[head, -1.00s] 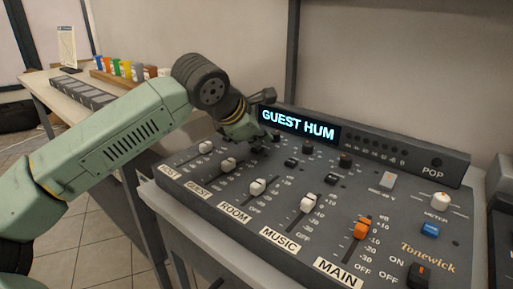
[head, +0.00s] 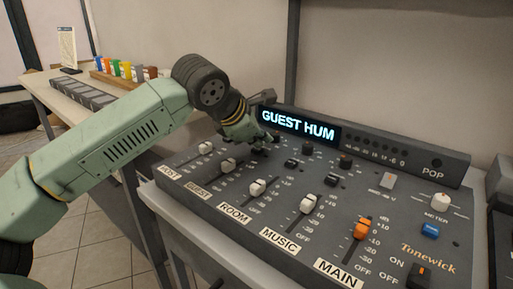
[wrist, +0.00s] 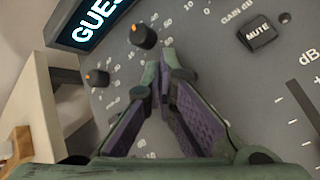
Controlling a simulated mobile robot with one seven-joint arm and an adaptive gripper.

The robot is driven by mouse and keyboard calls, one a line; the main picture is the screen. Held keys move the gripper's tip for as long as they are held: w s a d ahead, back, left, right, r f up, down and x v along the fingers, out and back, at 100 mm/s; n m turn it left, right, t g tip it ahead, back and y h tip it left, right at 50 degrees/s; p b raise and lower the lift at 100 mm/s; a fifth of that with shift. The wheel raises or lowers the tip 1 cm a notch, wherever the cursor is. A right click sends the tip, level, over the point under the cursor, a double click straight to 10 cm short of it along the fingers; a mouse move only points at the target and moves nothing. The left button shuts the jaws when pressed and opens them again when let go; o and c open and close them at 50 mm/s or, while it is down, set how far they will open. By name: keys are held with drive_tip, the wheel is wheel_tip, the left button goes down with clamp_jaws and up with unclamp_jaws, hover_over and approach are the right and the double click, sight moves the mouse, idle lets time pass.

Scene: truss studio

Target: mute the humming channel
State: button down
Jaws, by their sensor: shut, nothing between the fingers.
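The grey mixing console (head: 385,230) fills the right of the head view. Its display (head: 298,125) reads GUEST HUM. The strips are labelled, among them GUEST (head: 198,189), with a white fader (head: 228,165) above that label. My gripper (head: 258,146) is over the upper part of the left strips and partly hides the controls there. In the wrist view my gripper (wrist: 160,78) is shut and empty, its tips close to a dark knob (wrist: 143,37). A dark MUTE button (wrist: 258,33) lies to the right, apart from the tips. I cannot tell its channel there.
The ROOM mute (head: 291,163) and MUSIC mute (head: 331,180) buttons show clear of my arm. An orange MAIN fader (head: 361,229) and a power switch (head: 419,275) are nearer. A side table (head: 40,82) with coloured items stands at the back left.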

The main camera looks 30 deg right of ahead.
sight(260, 150)
drive_tip(key=shift+f+b, duration=0.5)
drive_tip(key=shift+r, duration=0.5)
drive_tip(key=shift+r+p, duration=2.15)
drive_tip(key=shift+r, duration=0.8)
